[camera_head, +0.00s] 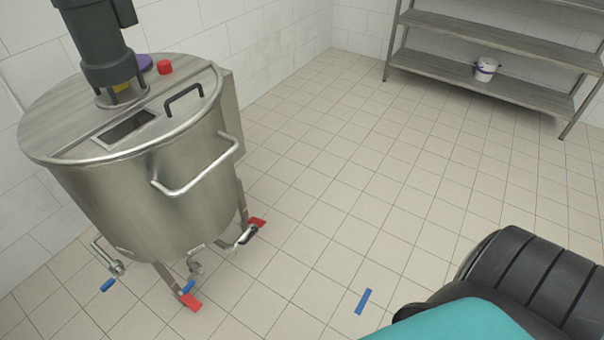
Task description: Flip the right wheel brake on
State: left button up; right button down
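A steel cup filler tank (150,195) on legs stands at the left. Two red pedals show low at its wheels: one at the front (191,302), and one farther right and back (257,222). The red pedals appear to be the wheel brakes. Both look tilted, but I cannot tell whether either is on or off. The wheels themselves are mostly hidden or too small to make out. Neither gripper is in view; only a black and teal part of my own body shows at the lower right, apart from the tank.
A steel handle bar (196,177) juts from the tank's side, and pipes with blue valve levers (106,286) stick out below. A blue strip (363,301) lies on the tiled floor. Open floor lies between the tank and a shelf (490,88) holding a white bucket (485,70).

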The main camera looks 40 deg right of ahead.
aim_at(260, 223)
jog(key=z, duration=0.8)
jog(key=u, duration=0.3)
jog(key=i+l+u, duration=0.15)
jog(key=u, duration=0.3)
jog(key=i+l+u, duration=0.1)
jog(key=l+u, duration=0.3)
jog(key=i+l+u, duration=0.1)
jog(key=l+u, duration=0.15)
jog(key=u, duration=0.2)
jog(key=l+u, duration=0.25)
jog(key=l, duration=1.45)
jog(key=l+u, duration=0.25)
jog(key=l, duration=1.45)
